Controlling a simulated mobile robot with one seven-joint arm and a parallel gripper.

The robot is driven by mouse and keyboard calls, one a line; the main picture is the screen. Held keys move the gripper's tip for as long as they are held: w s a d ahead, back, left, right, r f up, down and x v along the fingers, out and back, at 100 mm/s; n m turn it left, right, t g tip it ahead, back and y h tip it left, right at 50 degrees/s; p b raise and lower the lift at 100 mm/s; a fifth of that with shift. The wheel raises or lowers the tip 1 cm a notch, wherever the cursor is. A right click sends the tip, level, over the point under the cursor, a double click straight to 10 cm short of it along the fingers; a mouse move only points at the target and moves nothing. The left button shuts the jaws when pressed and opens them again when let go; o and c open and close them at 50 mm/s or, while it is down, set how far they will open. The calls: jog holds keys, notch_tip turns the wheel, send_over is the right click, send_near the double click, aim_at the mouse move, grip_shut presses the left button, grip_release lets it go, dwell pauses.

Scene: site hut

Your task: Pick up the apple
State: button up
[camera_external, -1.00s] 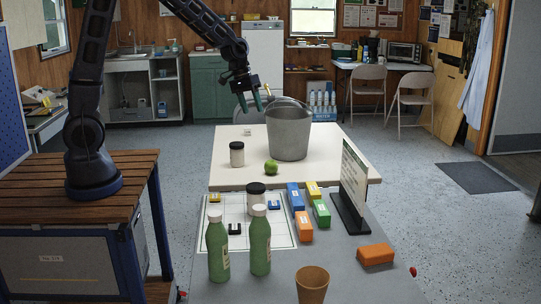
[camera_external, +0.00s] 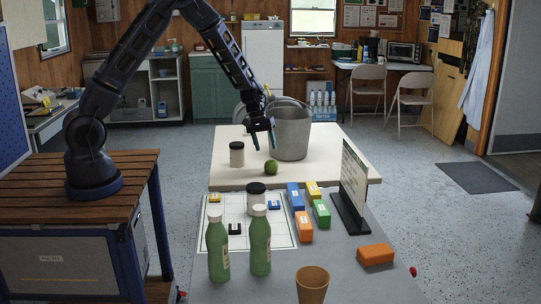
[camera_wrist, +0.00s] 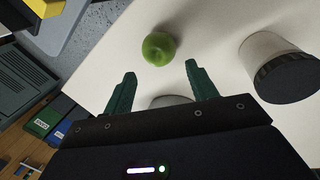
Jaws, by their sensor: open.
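The green apple (camera_external: 271,167) sits on the white table (camera_external: 222,178), near its front edge. In the wrist view the apple (camera_wrist: 159,48) lies just beyond the fingertips, between their lines. My gripper (camera_external: 264,140) is open and empty. It hangs above and a little behind the apple in the external view, with its fingers pointing down. The two green fingers of my gripper (camera_wrist: 160,70) show apart in the wrist view, and nothing is between them.
A grey bucket (camera_external: 290,135) stands right behind the gripper. A white jar with a dark lid (camera_external: 237,155) stands left of the apple. The nearer grey table holds green bottles (camera_external: 217,248), coloured blocks (camera_external: 376,254), a sign (camera_external: 353,185) and a brown cup (camera_external: 312,285).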

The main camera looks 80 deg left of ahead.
aim_at(271, 164)
jog(key=x, duration=0.9)
jog(key=shift+w+f, duration=0.15)
jog(key=shift+f, duration=0.15)
jog(key=shift+c, duration=0.4)
jog(key=c, duration=0.6)
jog(key=shift+r, duration=0.1)
